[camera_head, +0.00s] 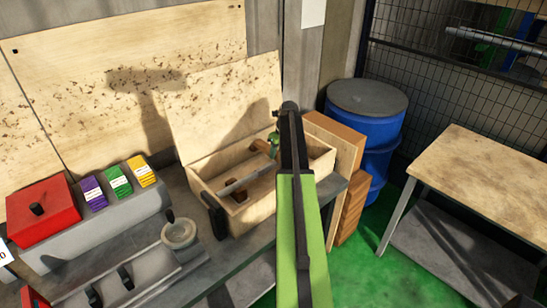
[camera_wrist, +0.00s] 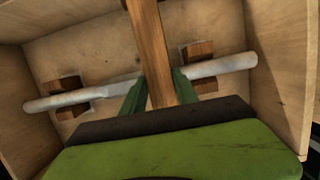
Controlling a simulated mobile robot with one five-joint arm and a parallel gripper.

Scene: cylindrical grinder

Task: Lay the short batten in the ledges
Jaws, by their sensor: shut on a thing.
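My gripper (camera_wrist: 160,76) is shut on a brown wooden strip, the short batten (camera_wrist: 148,35); its green fingers lie along both sides. In the head view my gripper (camera_head: 275,140) is over the open wooden box, and the batten (camera_head: 262,147) shows beside it. In the wrist view the batten runs up the picture and crosses in front of a grey bar (camera_wrist: 222,67). Small brown wooden blocks, seemingly the ledges (camera_wrist: 198,50), show on both sides of the bar near each end. Whether the batten touches the bar or blocks is unclear. Its lower end is hidden by my gripper.
The box (camera_head: 206,187) stands on the workbench with its lid (camera_head: 222,100) raised behind. A blue drum (camera_head: 365,115) and an empty wooden table (camera_head: 490,180) are to the right.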

